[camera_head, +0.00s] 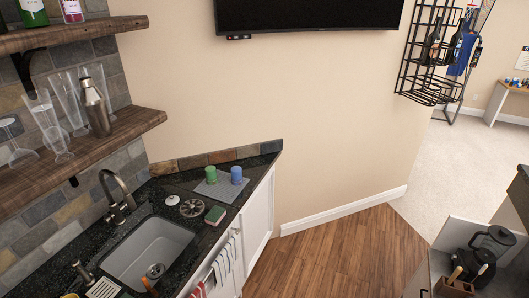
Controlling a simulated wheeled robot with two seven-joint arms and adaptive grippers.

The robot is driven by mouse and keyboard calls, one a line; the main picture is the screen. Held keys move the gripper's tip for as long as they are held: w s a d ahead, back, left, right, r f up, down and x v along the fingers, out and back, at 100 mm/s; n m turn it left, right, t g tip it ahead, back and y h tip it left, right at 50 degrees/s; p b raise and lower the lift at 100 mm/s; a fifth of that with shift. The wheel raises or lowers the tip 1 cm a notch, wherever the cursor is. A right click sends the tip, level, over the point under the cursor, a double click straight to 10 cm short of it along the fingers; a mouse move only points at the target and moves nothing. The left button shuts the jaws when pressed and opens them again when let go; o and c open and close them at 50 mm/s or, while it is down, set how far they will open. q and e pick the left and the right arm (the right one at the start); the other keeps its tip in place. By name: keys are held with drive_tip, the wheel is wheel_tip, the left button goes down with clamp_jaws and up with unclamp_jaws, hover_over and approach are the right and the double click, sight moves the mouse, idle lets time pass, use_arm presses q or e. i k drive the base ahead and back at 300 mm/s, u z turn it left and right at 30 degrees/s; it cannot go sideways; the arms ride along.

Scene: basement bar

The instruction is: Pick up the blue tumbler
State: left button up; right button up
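The blue tumbler (236,175) stands upright on a grey mat (222,187) at the far end of the dark counter. A green tumbler (211,174) stands just to its left on the same mat. Neither of my grippers is visible in the head view.
A sink (150,252) with a faucet (118,195) lies nearer on the counter. A sponge (215,215) and a round dark drain-like piece (192,208) lie near the mat. Shelves with glasses (66,100) overhang the left. Wooden floor (335,255) is clear right of the cabinets.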

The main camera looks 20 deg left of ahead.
sight(236, 171)
drive_tip(key=i, duration=2.7)
drive_tip(key=u, duration=4)
drive_tip(key=k, duration=0.75)
drive_tip(key=z, duration=1.6)
drive_tip(key=i, duration=0.1)
drive_tip(key=u, duration=0.05)
